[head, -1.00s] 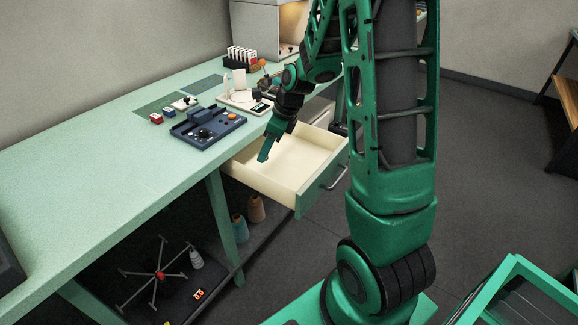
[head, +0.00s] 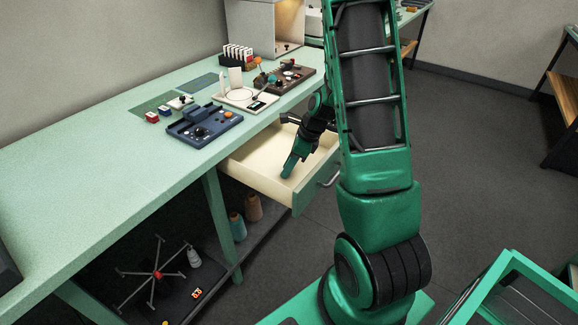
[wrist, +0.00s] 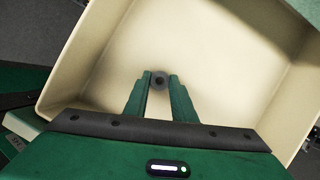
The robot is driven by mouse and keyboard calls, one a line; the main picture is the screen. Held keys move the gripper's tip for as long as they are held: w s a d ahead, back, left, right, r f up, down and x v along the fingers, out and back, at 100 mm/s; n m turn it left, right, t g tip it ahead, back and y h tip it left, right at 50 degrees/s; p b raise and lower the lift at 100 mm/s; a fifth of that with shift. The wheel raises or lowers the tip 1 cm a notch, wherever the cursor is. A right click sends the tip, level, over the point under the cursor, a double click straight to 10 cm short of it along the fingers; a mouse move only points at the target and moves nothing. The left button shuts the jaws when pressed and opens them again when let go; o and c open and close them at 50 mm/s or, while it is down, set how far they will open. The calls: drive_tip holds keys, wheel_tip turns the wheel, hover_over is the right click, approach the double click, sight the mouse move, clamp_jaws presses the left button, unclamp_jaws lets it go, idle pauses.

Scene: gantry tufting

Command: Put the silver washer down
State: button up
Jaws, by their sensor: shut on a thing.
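The silver washer (wrist: 159,80) shows in the wrist view as a small dark grey ring with a black centre, between my fingertips. My gripper (wrist: 160,82) is shut on it, inside the outline of an open cream-lined drawer (wrist: 225,70). In the head view my gripper (head: 288,172) points down into the drawer (head: 250,172), near its middle. The washer is too small to make out there. I cannot tell whether the washer touches the drawer floor.
The drawer, with a green front, hangs out under the green bench (head: 100,170). A blue device (head: 204,127) and a white scale-like device (head: 245,98) stand on the bench above it. Thread cones (head: 238,226) stand below. The drawer floor in view is bare.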

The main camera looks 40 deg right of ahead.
drive_tip(key=o, duration=1.1)
drive_tip(key=shift+f, duration=0.1)
drive_tip(key=shift+c, duration=0.2)
drive_tip(key=v, duration=1.2)
drive_tip(key=s+a+r+n+g+h, duration=0.1)
drive_tip(key=s+a+r+n, duration=0.1)
drive_tip(key=s+n, duration=0.5)
drive_tip(key=s+a+r+n+g+h, duration=0.1)
drive_tip(key=s+r+n, duration=0.2)
drive_tip(key=s+n, duration=0.4)
drive_tip(key=s+a+r+n+g, duration=0.1)
drive_tip(key=s+a+r+n, duration=0.1)
drive_tip(key=s+n, duration=0.5)
drive_tip(key=s+r, duration=0.1)
drive_tip(key=s, duration=0.2)
drive_tip(key=shift+s+a+r+h, duration=0.3)
drive_tip(key=shift+s+r+h, duration=0.05)
drive_tip(key=shift+s+h, duration=0.05)
